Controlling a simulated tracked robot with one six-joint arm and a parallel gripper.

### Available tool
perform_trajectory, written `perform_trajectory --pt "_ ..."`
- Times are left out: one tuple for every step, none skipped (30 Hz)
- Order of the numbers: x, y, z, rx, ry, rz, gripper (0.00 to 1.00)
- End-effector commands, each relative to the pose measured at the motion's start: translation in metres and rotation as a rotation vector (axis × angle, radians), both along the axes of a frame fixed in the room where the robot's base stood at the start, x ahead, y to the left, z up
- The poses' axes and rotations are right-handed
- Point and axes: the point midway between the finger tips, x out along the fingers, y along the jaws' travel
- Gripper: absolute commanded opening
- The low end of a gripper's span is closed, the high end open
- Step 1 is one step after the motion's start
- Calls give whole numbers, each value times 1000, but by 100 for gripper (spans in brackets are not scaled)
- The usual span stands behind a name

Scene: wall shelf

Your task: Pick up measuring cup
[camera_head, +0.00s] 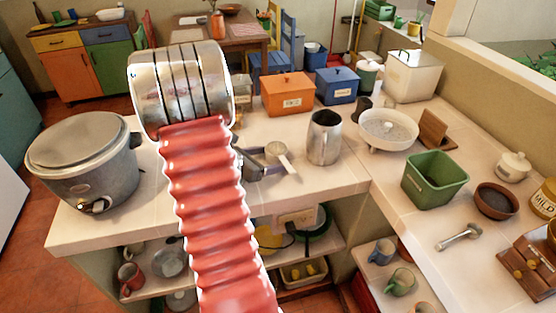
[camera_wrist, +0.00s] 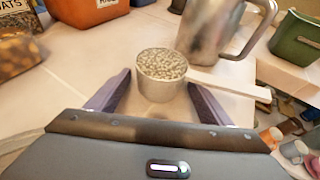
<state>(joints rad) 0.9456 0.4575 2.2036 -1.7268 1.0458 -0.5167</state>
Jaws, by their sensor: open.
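The measuring cup (camera_wrist: 160,88) is a small round metal cup full of pale grains, with a light straight handle pointing right in the wrist view. It stands upright on the counter. In the head view the cup (camera_head: 277,150) sits just right of my gripper (camera_head: 258,160), which is partly hidden behind my arm. In the wrist view my gripper (camera_wrist: 160,92) is open, with one dark finger on each side of the cup. Gaps show between fingers and cup. The lower part of the cup is close to the gripper body.
A metal pitcher (camera_head: 324,138) stands close behind the handle. An orange box (camera_head: 288,94), blue box (camera_head: 336,85), white bowl (camera_head: 388,130) and green bin (camera_head: 434,181) stand around. A grey cooker (camera_head: 85,165) is at left. The counter's front edge (camera_head: 330,192) is near.

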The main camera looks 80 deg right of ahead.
Motion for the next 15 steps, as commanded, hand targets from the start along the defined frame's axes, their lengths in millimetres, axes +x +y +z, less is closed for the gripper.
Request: perform_trajectory --pt "0 0 0 0 0 0 74" --pt "0 0 0 0 0 0 74" --pt "0 0 0 0 0 0 74" --pt "0 0 0 0 0 0 74" --pt "0 0 0 0 0 0 74" --pt "0 0 0 0 0 0 74" --pt "0 0 0 0 0 0 74" --pt "0 0 0 0 0 0 74" --pt "0 0 0 0 0 0 74" --pt "0 0 0 0 0 0 74" --pt "0 0 0 0 0 0 72" --pt "0 0 0 0 0 0 70" --pt "0 1 0 0 0 0 68" --pt "0 1 0 0 0 0 65" --pt "0 1 0 0 0 0 63"
